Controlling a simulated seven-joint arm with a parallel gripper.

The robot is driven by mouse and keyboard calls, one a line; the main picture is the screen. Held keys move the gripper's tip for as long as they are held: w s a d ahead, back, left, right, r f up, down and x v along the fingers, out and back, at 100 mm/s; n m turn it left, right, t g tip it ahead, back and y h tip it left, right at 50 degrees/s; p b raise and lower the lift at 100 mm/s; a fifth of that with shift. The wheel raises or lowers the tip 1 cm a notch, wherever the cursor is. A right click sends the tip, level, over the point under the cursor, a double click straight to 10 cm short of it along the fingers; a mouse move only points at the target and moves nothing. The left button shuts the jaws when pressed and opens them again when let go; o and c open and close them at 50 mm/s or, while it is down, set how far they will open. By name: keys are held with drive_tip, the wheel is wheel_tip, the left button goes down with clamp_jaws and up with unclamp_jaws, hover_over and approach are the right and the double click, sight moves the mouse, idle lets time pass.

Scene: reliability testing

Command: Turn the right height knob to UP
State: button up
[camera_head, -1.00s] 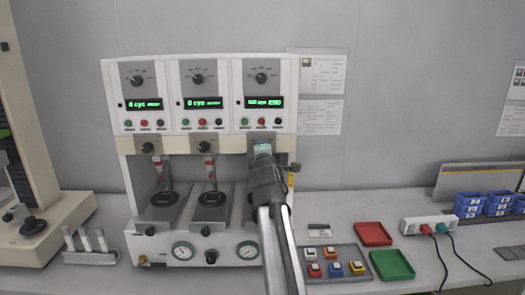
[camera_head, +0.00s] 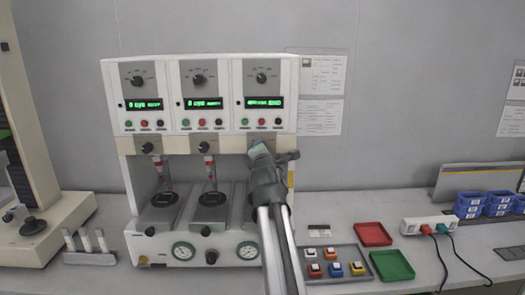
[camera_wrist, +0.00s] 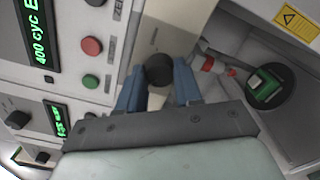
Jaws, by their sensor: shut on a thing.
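The right height knob (camera_wrist: 159,68) is a round black knob on a beige strip of the right station, seen in the wrist view. My gripper (camera_wrist: 159,80) has its two blue fingers on either side of this knob, shut on it. In the head view my gripper (camera_head: 260,150) is in front of the right station, tilted, and hides the knob. The knob's pointer and any UP marking cannot be made out. The matching left height knob (camera_head: 147,148) and middle height knob (camera_head: 204,147) are in plain view.
Above my gripper are the right station's green display (camera_head: 264,102) and a row of buttons. In the wrist view, a red button (camera_wrist: 91,47) and green button (camera_wrist: 90,82) lie close left of the fingers. A red tray (camera_head: 373,234) and green tray (camera_head: 392,265) are to the right.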

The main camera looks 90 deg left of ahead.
drive_tip(key=o, duration=1)
drive_tip(key=shift+o, duration=0.2)
drive_tip(key=shift+d, duration=0.1)
drive_tip(key=d, duration=1.3)
drive_tip(key=shift+d, duration=0.35)
